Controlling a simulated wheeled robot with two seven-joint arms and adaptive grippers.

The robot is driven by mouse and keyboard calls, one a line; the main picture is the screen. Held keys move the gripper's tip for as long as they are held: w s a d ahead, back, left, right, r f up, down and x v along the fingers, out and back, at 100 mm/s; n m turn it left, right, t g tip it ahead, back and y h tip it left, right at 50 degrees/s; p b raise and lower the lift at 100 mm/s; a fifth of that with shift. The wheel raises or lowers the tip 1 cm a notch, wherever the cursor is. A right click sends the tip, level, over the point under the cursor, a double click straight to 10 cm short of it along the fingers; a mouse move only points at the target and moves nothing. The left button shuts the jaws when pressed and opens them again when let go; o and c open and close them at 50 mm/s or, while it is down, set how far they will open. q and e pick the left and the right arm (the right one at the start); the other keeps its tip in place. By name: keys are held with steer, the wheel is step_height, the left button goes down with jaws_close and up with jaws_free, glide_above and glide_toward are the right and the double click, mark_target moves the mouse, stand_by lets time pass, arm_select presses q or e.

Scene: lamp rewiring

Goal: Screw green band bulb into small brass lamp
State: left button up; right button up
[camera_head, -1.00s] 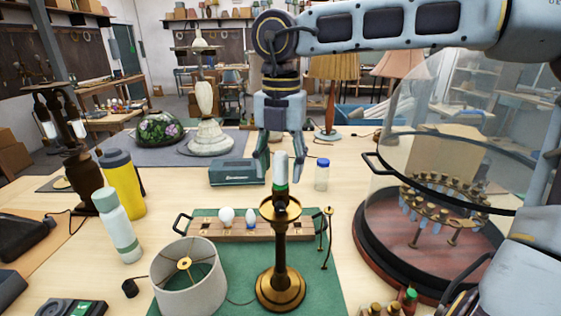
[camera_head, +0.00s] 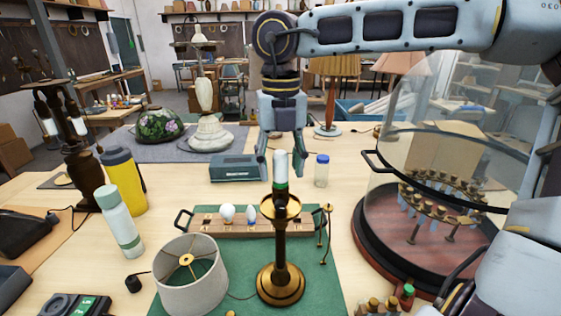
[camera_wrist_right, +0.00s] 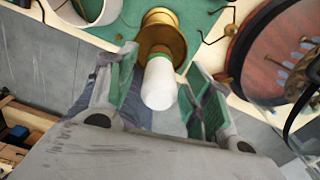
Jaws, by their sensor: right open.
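The small brass lamp (camera_head: 281,238) stands upright on the green mat (camera_head: 232,275). The green band bulb (camera_head: 281,169) stands upright in the top of the lamp, white above with its green band just over the brass cup. My right gripper (camera_head: 281,176) is open around the upper part of the bulb. In the right wrist view the bulb (camera_wrist_right: 160,84) is between the two spread fingers, with gaps on both sides. How far its base is seated in the socket is hidden. My left gripper is not in view.
A wooden bulb rack (camera_head: 250,226) with two white bulbs stands behind the lamp. A lampshade (camera_head: 192,283) is at front left. A glass dome on a red base (camera_head: 385,262) stands at right. A teal box (camera_head: 236,168) and blue-capped jar (camera_head: 321,170) are behind.

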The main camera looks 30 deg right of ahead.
steer(key=shift+c, duration=0.7)
steer(key=c, duration=0.9)
steer(key=shift+c, duration=0.3)
steer(key=shift+m, duration=0.4)
steer(key=shift+f+m+b, duration=0.1)
steer(key=shift+m+b, duration=0.5)
steer(key=shift+m, duration=0.1)
steer(key=shift+d+m+b, duration=0.1)
steer(key=shift+m+b, duration=0.4)
steer(key=shift+m, duration=0.6)
steer(key=shift+m+b, duration=0.45)
steer(key=shift+m, duration=1.25)
steer(key=shift+m+b, duration=0.3)
steer(key=shift+m, duration=0.6)
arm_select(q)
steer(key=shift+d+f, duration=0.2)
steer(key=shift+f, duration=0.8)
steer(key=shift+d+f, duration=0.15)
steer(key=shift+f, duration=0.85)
arm_select(e)
steer(key=shift+m, duration=1.1)
